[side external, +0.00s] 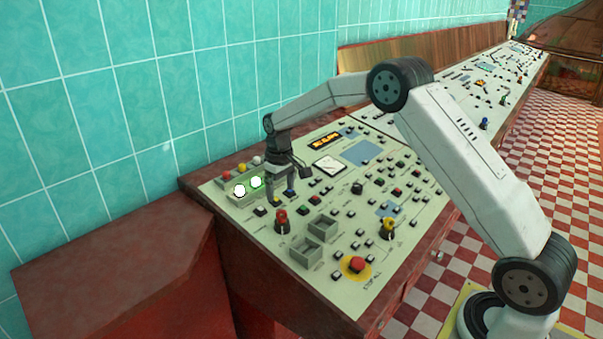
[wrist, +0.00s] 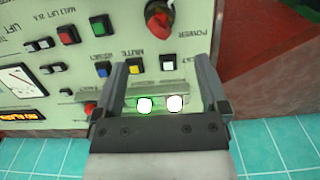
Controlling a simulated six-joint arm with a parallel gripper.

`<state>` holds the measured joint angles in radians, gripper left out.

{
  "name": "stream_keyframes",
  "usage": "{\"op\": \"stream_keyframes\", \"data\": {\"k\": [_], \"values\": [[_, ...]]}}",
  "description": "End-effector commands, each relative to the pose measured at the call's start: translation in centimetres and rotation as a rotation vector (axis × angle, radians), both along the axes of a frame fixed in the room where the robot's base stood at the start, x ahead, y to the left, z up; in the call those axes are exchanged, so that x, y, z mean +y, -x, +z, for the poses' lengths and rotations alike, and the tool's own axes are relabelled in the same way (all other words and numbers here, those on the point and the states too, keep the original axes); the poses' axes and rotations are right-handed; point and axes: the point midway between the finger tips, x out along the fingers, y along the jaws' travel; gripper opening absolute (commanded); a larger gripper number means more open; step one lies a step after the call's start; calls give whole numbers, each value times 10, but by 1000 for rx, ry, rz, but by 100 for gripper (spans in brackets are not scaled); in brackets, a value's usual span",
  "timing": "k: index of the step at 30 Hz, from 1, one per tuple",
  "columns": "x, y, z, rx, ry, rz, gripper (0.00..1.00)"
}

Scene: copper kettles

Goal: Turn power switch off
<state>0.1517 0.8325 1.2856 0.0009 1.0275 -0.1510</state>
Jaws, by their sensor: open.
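The power switch (wrist: 158,18) is a red knob on a dark round base, at the top of the wrist view beside the label POWER. In the side view the red knob (side external: 281,217) stands upright near the panel's left front part. My gripper (side external: 281,196) points down at the panel, just behind the knob. In the wrist view my gripper (wrist: 158,62) has its two fingers wide apart with nothing held. The knob lies beyond the fingertips, with no contact visible. Whether the fingertips touch the panel, I cannot tell.
A yellow button (wrist: 135,70) and a white button (wrist: 168,62) show between my fingers. A tiled wall (side external: 150,100) stands behind.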

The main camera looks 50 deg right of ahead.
Motion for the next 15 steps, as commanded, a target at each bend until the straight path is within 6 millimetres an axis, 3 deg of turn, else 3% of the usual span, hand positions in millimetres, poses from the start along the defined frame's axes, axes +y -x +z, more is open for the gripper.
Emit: {"op": "stream_keyframes", "data": {"k": [6,15], "values": [[0,0,-23,-2,1,0,93],[-1,0,-28,-3,1,1,93]]}}
